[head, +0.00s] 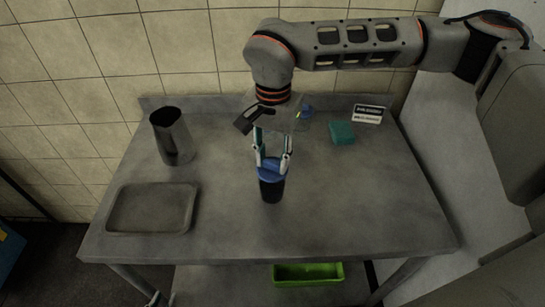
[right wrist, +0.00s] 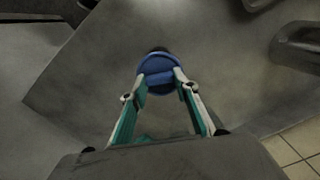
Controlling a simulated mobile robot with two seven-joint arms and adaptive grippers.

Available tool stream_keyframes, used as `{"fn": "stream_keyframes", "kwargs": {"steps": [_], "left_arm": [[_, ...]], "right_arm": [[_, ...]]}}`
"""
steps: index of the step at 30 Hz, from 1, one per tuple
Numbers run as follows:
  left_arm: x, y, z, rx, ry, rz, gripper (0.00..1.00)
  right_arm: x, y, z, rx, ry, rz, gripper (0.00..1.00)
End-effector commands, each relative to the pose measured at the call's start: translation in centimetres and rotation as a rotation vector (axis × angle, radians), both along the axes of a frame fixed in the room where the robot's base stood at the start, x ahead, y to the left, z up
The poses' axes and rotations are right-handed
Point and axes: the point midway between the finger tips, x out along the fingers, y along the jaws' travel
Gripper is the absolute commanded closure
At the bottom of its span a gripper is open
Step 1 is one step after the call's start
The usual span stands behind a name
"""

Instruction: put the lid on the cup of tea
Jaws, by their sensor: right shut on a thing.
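The blue lid (head: 268,174) is held between the fingertips of my right gripper (head: 272,160). It also shows in the right wrist view (right wrist: 158,64), gripped by its raised bar. The dark cup (head: 271,191) stands upright on the metal table, directly under the lid. In the right wrist view only a dark sliver of the cup (right wrist: 158,49) shows past the lid's far edge. I cannot tell whether the lid is seated or slightly above the rim. The tea is hidden. My left gripper (head: 161,299) shows only in part, below the table's front edge; its opening is unclear.
The metal table (head: 340,215) has free room around the cup. A tall metal container (head: 172,138) and a shallow grey tray (head: 150,208) are on the left. A teal block (head: 341,133) and a small sign (head: 369,114) are at the back right. A green bin (head: 308,274) sits below.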

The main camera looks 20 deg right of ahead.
Motion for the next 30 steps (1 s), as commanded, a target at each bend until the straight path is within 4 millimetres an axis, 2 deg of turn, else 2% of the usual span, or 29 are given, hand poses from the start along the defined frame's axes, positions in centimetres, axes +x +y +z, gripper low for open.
{"fn": "stream_keyframes", "kwargs": {"steps": [6,9,17,18,19,30], "left_arm": [[0.02,0.00,0.01,0.000,-0.001,0.000,0.79],[0.03,0.00,0.02,0.000,-0.001,0.000,0.79],[0.06,0.00,0.09,-0.001,-0.002,0.000,0.79],[0.07,0.00,0.10,-0.001,-0.002,0.000,0.79],[0.07,0.00,0.10,0.000,-0.002,0.001,0.79],[0.09,-0.01,0.19,0.000,-0.003,0.000,0.79]], "right_arm": [[0.00,0.00,-0.03,0.000,0.000,0.000,0.78],[-0.01,-0.01,-0.03,0.000,0.000,0.000,0.51],[-0.01,-0.01,-0.04,-0.001,0.001,0.000,0.51],[-0.01,-0.01,-0.04,-0.001,0.001,0.000,0.40],[-0.01,-0.01,-0.04,-0.001,0.001,0.000,0.34],[0.00,-0.01,0.05,0.000,0.000,0.000,0.34]]}}
